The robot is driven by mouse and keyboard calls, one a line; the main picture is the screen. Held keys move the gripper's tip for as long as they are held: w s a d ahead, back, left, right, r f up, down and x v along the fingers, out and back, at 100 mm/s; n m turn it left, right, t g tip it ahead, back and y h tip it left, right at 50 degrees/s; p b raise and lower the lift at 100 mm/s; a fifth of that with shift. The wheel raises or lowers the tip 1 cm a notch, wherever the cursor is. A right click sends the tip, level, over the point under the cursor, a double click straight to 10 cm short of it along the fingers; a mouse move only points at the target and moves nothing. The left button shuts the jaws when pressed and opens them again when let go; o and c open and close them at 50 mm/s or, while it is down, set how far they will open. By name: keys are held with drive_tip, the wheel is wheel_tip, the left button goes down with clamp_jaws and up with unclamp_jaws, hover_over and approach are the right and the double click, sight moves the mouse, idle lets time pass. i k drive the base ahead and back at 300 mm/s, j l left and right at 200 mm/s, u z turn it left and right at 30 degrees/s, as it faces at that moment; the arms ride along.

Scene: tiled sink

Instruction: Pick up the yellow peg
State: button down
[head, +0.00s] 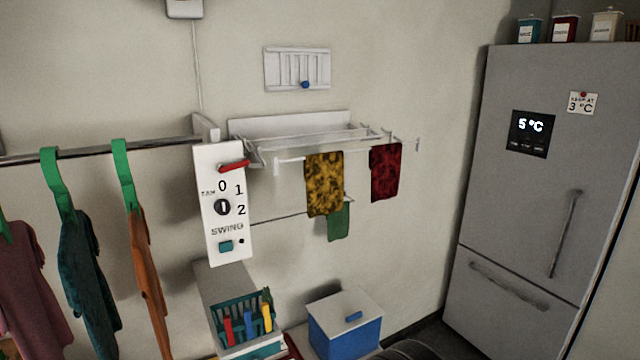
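The yellow peg (267,318) stands upright in a teal slatted holder (222,342), at the holder's right end. A blue peg (249,324) and a red peg (228,331) stand to its left in the same holder. The lower end of the yellow peg is hidden by the holder's front. My gripper is not in view, so its place relative to the peg cannot be told.
A blue box with a white lid (345,303) stands right of the holder. A control panel (222,200) and a drying rack with cloths (323,183) are above. Clothes on green hangers (130,175) hang at left. A grey fridge (530,190) stands at right.

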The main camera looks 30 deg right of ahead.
sight(265, 313)
drive_tip(key=i+l+u, duration=0.25)
drive_tip(key=i+l, duration=0.15)
drive_tip(key=l, duration=0.25)
drive_tip(key=i+l+u, duration=0.15)
drive_tip(key=l, duration=0.2)
drive_tip(key=i+l+u, duration=0.15)
drive_tip(key=l, duration=0.25)
drive_tip(key=i+l+u, duration=0.1)
drive_tip(key=l, duration=0.3)
drive_tip(key=i, duration=0.05)
